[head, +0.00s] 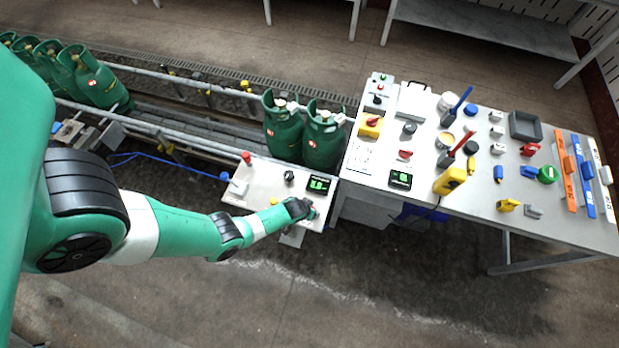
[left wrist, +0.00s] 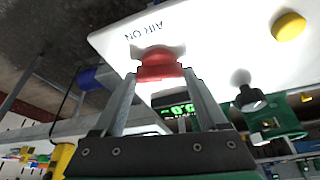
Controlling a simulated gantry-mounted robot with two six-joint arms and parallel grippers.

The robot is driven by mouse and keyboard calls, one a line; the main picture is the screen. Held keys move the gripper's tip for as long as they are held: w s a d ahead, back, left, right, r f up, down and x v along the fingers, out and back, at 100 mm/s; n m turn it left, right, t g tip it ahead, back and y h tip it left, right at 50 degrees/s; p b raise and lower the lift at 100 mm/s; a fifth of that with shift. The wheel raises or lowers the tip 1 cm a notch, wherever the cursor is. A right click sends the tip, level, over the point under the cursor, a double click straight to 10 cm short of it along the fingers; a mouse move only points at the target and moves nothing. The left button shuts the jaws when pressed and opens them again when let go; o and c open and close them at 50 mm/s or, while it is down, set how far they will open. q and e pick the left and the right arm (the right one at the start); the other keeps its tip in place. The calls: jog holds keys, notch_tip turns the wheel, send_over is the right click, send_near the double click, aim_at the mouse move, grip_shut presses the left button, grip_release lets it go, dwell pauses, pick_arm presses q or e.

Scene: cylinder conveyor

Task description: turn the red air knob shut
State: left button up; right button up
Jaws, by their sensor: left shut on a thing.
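The red air knob (left wrist: 158,64) sits on a white control panel (left wrist: 215,45) beside the printed words "AIR ON". My left gripper (left wrist: 160,76) has one finger on each side of the knob and is shut on it. In the head view my left gripper (head: 306,212) is at the front right corner of the panel (head: 258,178), and the arm and gripper hide the knob there. How far the knob is turned is hard to tell. My right gripper is not in view.
The panel also carries a red button (head: 246,157), a black knob (head: 289,176), a lit green display (head: 319,185) and a yellow button (head: 273,202). Green cylinders (head: 323,140) stand on the conveyor close behind. A cluttered table (head: 470,205) adjoins at the right. Open floor lies in front.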

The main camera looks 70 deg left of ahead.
pick_arm(q)
jog(key=m+h, duration=0.1)
jog(key=m, duration=0.2)
jog(key=shift+a+m+t, duration=0.15)
jog(key=shift+m+t, duration=0.15)
jog(key=shift+t, duration=0.1)
jog(key=m+h+b, duration=0.2)
jog(key=m, duration=0.2)
jog(key=shift+a+f+m, duration=0.1)
jog(key=shift+m, duration=0.2)
jog(key=shift+m+h, duration=0.4)
jog(key=shift+m, duration=0.5)
jog(key=shift+a+m+h, duration=0.1)
jog(key=shift+m+h, duration=0.4)
jog(key=shift+m, duration=0.7)
jog(key=shift+m+g+h, duration=0.3)
jog(key=shift+m, duration=1)
